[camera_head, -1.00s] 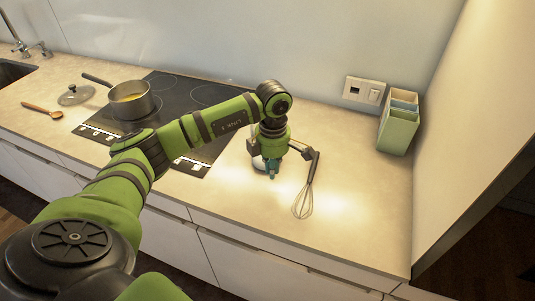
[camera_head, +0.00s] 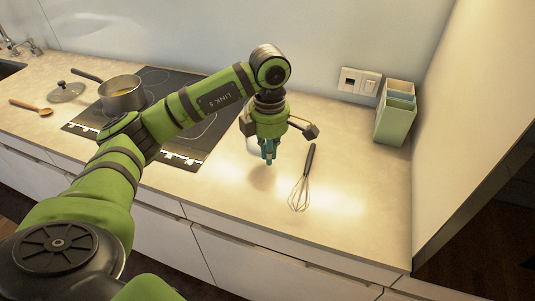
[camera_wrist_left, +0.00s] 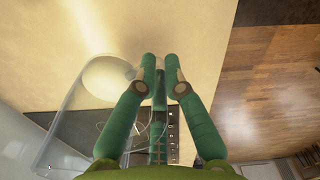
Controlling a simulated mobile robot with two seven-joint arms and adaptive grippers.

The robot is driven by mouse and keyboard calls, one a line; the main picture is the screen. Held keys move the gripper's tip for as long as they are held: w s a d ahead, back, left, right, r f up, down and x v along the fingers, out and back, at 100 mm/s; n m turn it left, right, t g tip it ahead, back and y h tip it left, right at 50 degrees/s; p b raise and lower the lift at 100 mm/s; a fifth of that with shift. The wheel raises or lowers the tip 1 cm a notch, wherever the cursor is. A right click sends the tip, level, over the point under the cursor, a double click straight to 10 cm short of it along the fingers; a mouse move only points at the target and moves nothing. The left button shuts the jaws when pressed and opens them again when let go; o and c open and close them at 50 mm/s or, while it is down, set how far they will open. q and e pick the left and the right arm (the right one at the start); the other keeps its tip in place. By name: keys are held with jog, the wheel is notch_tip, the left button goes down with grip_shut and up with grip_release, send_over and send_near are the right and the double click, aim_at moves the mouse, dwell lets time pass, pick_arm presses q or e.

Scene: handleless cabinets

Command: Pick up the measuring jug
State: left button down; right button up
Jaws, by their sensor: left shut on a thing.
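The measuring jug (camera_wrist_left: 62,108) is clear and shows on the left of the left wrist view, with a pale round end. In the head view only a small whitish part of the jug (camera_head: 252,146) shows beside my gripper; the rest is hidden or too clear to make out. My left gripper (camera_head: 268,160) points down over the counter, and a shadow lies below it. In the left wrist view its fingers (camera_wrist_left: 158,75) are closed together at the jug's right side, shut on it. Whether they hold the handle or the wall is hard to tell. My right gripper is not in view.
A whisk (camera_head: 302,185) lies on the counter (camera_head: 350,215) just right of my gripper. A cooktop (camera_head: 190,135) with a pot (camera_head: 121,98) is to the left, with a lid (camera_head: 66,92) and wooden spoon (camera_head: 30,107) beyond. A green holder (camera_head: 394,125) stands by the right wall.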

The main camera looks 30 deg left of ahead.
pick_arm(q)
jog(key=s+d+r+b, duration=0.1)
jog(key=s+d+r, duration=0.4)
jog(key=s+d, duration=0.1)
jog(key=shift+s+r, duration=0.15)
jog(key=shift+r, duration=0.05)
dwell(0.4)
